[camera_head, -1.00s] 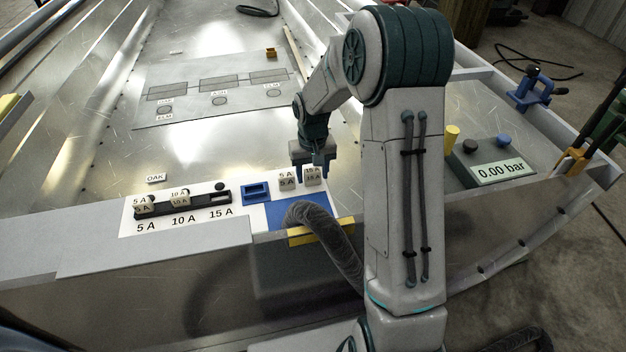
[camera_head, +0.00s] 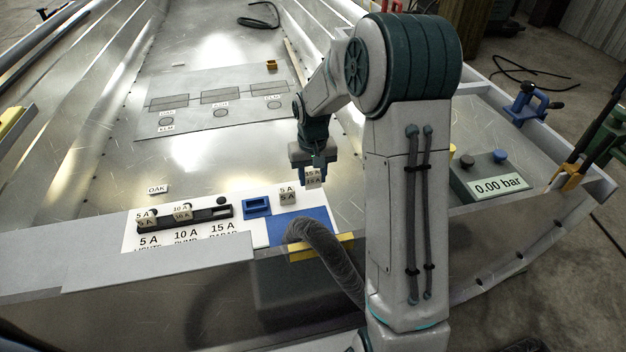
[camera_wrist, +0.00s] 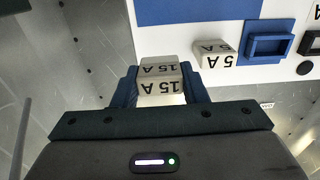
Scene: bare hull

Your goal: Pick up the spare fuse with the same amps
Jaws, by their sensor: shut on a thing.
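My gripper (camera_head: 313,174) is shut on a pale fuse block marked 15 A (camera_head: 313,178), held above the panel. In the wrist view the 15 A fuse (camera_wrist: 161,84) sits between the two blue fingers (camera_wrist: 160,90). Another spare fuse, marked 5 A (camera_head: 287,196), stands on the white panel to the left; it also shows in the wrist view (camera_wrist: 214,54). The black fuse holder (camera_head: 210,214) has 5 A (camera_head: 147,219) and 10 A (camera_head: 182,213) fuses in it. Its right position, above the 15 A label (camera_head: 222,227), holds no fuse block.
A blue socket frame (camera_head: 257,207) lies between the holder and the 5 A spare. A blue pad (camera_head: 300,221) and a thick grey hose (camera_head: 322,245) are at the panel's right. A pressure box reading 0.00 bar (camera_head: 498,185) stands further right. Open metal floor lies behind the panel.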

